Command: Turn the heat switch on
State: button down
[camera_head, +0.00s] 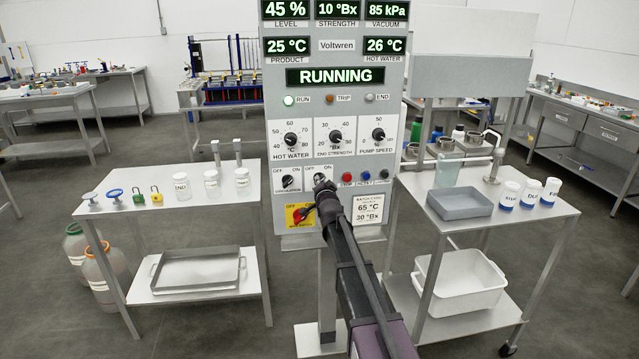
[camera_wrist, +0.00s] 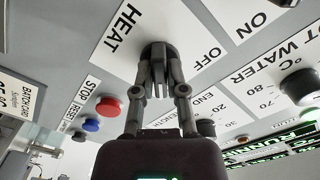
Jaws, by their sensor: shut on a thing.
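The heat switch is a black rotary knob on a white plate of the grey control panel (camera_head: 397,75). In the head view my gripper (camera_head: 322,188) reaches the panel from below and hides most of the heat switch.
The circulation switch (camera_head: 288,182) is close on the left. Red, blue and dark buttons (camera_head: 365,175) are on the right. A red-and-yellow main switch (camera_head: 300,214) is below. Dials (camera_head: 335,136) are above. The display reads RUNNING, and the green RUN lamp (camera_head: 288,100) is lit.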

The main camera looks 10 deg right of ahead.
jog(key=shift+w, duration=0.1)
jog(key=c, duration=0.7)
grip_release()
jog(key=s, duration=1.2)
